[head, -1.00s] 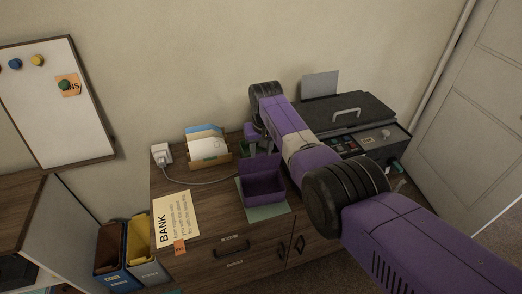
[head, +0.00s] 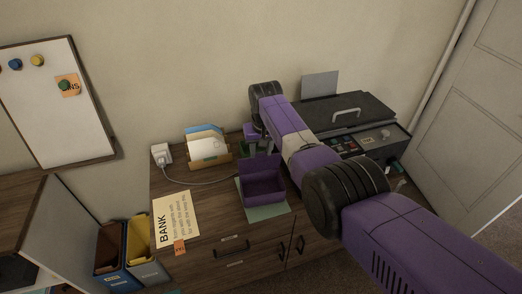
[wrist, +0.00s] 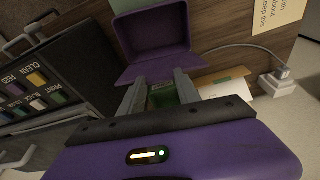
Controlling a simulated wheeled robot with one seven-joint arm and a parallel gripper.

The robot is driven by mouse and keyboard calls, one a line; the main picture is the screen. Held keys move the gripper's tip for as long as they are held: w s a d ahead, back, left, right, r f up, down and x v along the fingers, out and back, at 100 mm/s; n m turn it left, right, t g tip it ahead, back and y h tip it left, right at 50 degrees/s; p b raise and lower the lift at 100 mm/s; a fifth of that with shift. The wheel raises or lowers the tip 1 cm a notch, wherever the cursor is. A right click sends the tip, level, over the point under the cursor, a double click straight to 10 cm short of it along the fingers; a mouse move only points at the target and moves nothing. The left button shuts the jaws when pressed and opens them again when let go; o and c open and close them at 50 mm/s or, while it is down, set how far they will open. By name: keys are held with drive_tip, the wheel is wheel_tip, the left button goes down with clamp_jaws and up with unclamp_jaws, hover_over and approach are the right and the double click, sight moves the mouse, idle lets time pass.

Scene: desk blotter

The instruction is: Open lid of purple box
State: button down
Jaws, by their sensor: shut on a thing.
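The purple box (head: 264,190) stands on a green mat (head: 268,212) near the desk's front edge. Its lid (head: 262,164) is raised and stands up at the back, so the box is open and its inside looks empty. In the wrist view the box (wrist: 155,32) is at the top, with the lid (wrist: 152,68) reaching toward my gripper. My gripper (wrist: 160,78) is behind the box, its two fingers apart at the lid's edge and shut on the lid. The exact contact at the fingertips is hard to see. In the head view my gripper (head: 252,140) is partly hidden.
A letter holder (head: 208,150) with envelopes and a white plug block (head: 161,154) with a cable stand at the left. A black printer (head: 355,125) is at the right.

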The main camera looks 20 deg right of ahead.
drive_tip(key=c, duration=0.8)
unclamp_jaws()
drive_tip(key=shift+c, duration=0.2)
drive_tip(key=shift+r, duration=0.15)
